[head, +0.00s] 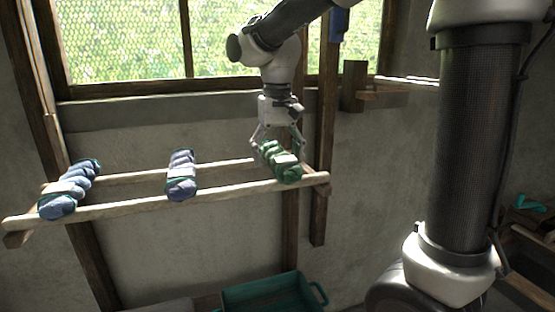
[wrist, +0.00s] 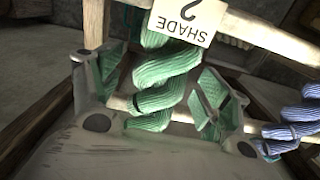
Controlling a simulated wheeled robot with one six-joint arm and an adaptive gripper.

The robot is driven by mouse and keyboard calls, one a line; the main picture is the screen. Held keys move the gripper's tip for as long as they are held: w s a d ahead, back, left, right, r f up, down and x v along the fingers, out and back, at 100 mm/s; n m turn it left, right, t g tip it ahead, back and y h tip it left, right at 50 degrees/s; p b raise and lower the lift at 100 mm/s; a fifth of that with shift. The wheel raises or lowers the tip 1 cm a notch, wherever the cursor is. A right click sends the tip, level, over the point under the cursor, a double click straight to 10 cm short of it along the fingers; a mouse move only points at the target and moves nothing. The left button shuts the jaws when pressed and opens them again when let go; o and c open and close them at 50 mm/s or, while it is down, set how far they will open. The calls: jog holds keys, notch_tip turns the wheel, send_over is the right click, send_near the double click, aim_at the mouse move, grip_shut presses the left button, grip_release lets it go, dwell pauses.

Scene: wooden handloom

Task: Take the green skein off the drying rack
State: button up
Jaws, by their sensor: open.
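The green skein (head: 283,165) lies across the two rails of the wooden drying rack (head: 120,208), near its right end. It is twisted, with a pale label around it. In the wrist view the green skein (wrist: 165,80) shows a tag reading "SHADE 2", upside down. My gripper (head: 278,143) is above the skein, pointing down. In the wrist view my gripper (wrist: 160,98) is open, with one finger on each side of the skein. I cannot tell whether the fingers touch it.
Two blue-purple skeins lie on the rack, one in the middle (head: 181,176) and one at the left end (head: 68,190). A green crate (head: 270,296) stands below. A window (head: 130,45) is behind. A wooden post (head: 318,225) stands by the rack's right end.

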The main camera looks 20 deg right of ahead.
jog(key=c, duration=1.2)
